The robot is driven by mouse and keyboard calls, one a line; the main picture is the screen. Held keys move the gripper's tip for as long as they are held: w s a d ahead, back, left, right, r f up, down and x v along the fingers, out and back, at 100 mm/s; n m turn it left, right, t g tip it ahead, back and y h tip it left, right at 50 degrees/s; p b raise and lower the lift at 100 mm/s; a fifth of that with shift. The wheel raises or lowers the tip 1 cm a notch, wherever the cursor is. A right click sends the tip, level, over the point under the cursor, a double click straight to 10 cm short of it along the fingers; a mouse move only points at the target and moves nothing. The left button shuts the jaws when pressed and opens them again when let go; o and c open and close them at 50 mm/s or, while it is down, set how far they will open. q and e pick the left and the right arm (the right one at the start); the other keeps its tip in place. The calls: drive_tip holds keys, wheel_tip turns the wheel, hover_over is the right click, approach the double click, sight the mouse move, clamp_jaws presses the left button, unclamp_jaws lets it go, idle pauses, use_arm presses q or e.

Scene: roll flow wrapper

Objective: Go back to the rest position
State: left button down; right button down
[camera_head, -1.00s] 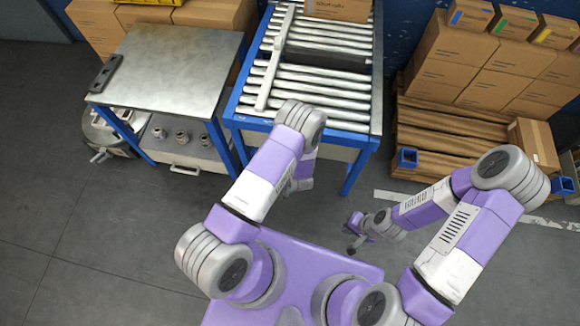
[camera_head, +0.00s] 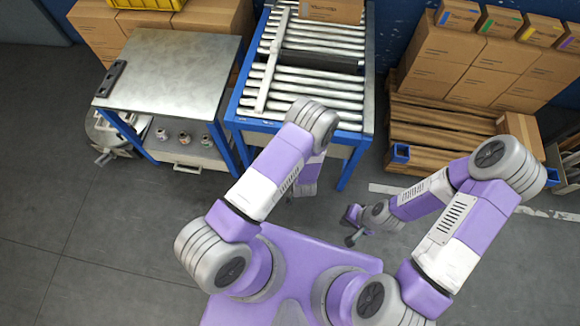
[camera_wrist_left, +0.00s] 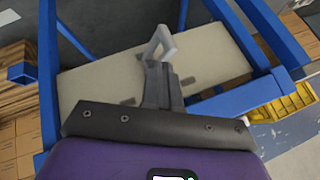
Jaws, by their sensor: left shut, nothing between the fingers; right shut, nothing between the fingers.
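My right gripper (camera_head: 352,240) is small in the head view, hanging low over the floor in front of my body. It is shut and empty, apart from everything. My left forearm hangs down in front of the roller conveyor (camera_head: 238,112), and the left gripper is hidden behind the arm in the head view. In the left wrist view the left gripper (camera_wrist_left: 160,42) is shut with nothing between its fingers. Beyond it are a beige panel (camera_wrist_left: 100,78) and blue frame bars (camera_wrist_left: 238,100).
A metal-topped table (camera_head: 175,70) stands left of the conveyor, with several small parts on its lower shelf. A carton (camera_head: 330,10) sits on the far rollers. Stacked boxes (camera_head: 470,60) rest on a wooden pallet (camera_head: 440,130) at right. Grey floor (camera_head: 90,230) is open at left.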

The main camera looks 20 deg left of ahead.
use_arm(q)
drive_tip(key=shift+s, duration=0.1)
idle(0.6)
drive_tip(key=s+d+r+n+g+h, duration=0.2)
drive_tip(key=s+r+h, duration=0.2)
drive_tip(key=s, duration=0.3)
drive_tip(key=s+d+r+n+g+h, duration=0.2)
drive_tip(key=s+r+g+h, duration=0.1)
drive_tip(key=s, duration=0.4)
drive_tip(key=shift+s+r+n+h, duration=0.15)
drive_tip(key=shift+r+n+h, duration=0.25)
drive_tip(key=shift+r+h, duration=0.3)
